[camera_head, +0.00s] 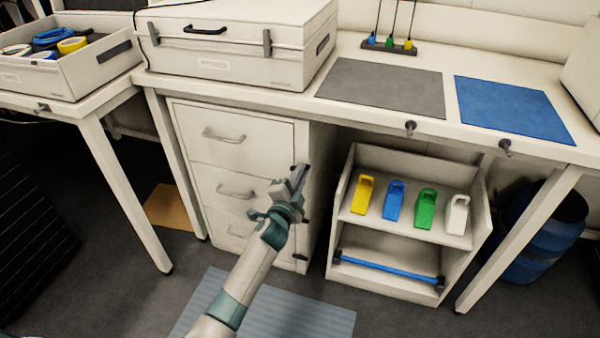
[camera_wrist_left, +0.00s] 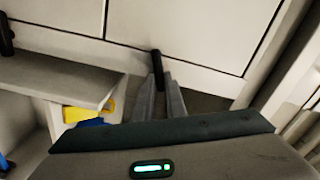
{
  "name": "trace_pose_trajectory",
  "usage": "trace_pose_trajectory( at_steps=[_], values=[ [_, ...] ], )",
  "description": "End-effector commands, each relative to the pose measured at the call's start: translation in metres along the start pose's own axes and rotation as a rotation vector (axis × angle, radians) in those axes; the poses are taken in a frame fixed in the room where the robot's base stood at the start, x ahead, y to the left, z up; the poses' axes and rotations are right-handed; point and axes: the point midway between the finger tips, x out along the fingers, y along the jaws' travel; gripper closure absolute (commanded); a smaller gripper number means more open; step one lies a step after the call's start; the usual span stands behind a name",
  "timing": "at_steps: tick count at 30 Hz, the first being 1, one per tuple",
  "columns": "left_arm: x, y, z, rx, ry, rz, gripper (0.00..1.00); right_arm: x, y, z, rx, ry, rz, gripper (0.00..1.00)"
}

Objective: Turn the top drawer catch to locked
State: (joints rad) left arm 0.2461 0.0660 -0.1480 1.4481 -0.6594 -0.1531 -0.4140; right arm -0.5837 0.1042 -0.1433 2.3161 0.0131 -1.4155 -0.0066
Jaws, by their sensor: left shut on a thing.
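The white drawer unit (camera_head: 240,137) stands under the bench with its drawers closed. My left gripper (camera_head: 298,176) is at the right edge of the top drawer, and its arm comes up from the bottom of the head view. In the left wrist view, the fingers of my left gripper (camera_wrist_left: 165,85) are close together around a small dark catch (camera_wrist_left: 155,59) by a panel seam. The gripper is shut on this top drawer catch, and the fingers hide part of it. I cannot tell its exact angle. My right gripper is not in view.
A lower dark catch (camera_head: 300,257) sits on the unit's right edge. To the right is a white shelf cart (camera_head: 345,200) with coloured scoops and a blue bar. A white case (camera_head: 235,65) and a grey mat (camera_head: 382,88) lie on the bench. A striped mat (camera_head: 300,318) covers floor in front.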

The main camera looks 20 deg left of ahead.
Motion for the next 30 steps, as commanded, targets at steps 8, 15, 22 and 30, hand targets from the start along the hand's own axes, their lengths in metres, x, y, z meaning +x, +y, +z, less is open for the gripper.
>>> trace_pose_trajectory(
  at_steps=[8, 15, 22, 30],
  values=[
    [-0.0002, 0.0044, 0.0002, 0.237, 0.001, 0.001, 1.00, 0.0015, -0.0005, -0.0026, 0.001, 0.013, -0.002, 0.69],
    [-0.0002, 0.0058, 0.0006, 0.367, 0.001, 0.001, 1.00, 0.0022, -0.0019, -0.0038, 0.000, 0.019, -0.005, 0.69],
    [-0.0003, 0.0063, 0.0009, 0.415, 0.001, 0.001, 1.00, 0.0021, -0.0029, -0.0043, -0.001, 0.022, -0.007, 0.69],
    [-0.0003, 0.0064, 0.0010, 0.421, 0.001, 0.001, 1.00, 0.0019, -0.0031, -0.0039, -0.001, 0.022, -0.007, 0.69]
  ],
)
